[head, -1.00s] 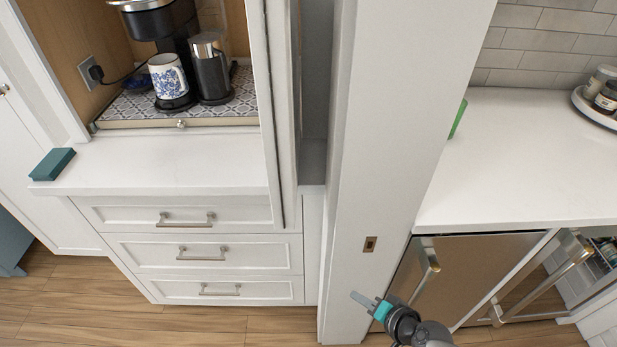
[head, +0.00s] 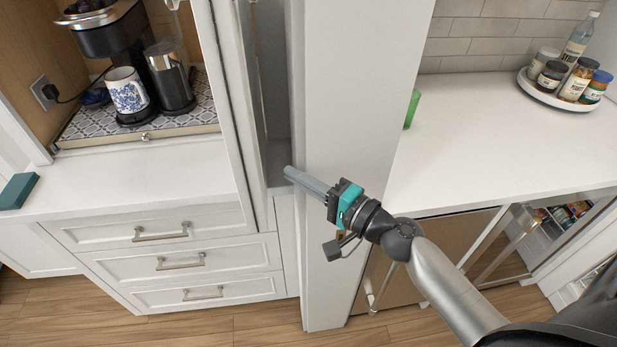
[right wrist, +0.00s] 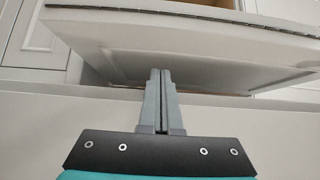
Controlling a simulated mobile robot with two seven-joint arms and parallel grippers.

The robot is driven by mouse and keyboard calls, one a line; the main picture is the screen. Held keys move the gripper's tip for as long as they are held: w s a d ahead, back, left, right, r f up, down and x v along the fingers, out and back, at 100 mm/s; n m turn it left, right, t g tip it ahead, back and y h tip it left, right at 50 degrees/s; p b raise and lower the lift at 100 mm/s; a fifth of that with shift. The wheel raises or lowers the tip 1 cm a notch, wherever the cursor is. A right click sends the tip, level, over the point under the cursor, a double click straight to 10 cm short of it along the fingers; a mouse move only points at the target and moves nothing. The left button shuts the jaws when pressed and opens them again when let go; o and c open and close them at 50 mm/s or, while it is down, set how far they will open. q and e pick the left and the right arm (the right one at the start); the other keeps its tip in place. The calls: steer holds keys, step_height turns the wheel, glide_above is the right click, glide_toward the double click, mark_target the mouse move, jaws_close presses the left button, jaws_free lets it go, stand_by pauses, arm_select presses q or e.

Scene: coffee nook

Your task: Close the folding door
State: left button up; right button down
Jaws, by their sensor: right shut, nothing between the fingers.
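The white folding door (head: 232,110) stands folded open at the right side of the coffee cabinet opening. A white door panel (right wrist: 205,50) with a dark hinge line along its top edge fills the middle of the right wrist view. My right gripper (head: 288,172) is shut and empty, in front of the wide white post and pointing left toward the folded door. In the right wrist view its closed fingers (right wrist: 158,72) point at the panel; whether they touch it I cannot tell. My left gripper is not in view.
The wide white post (head: 350,90) stands right of the door. The cabinet holds a coffee maker (head: 100,35) and a patterned mug (head: 128,92). A teal box (head: 18,190) lies on the left counter. Drawers with handles (head: 180,262) are below. A jar tray (head: 562,98) stands on the right counter.

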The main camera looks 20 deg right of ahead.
mark_target(260, 157)
steer(key=shift+p+x, duration=0.6)
steer(key=shift+x, duration=2.15)
steer(key=shift+a, duration=0.15)
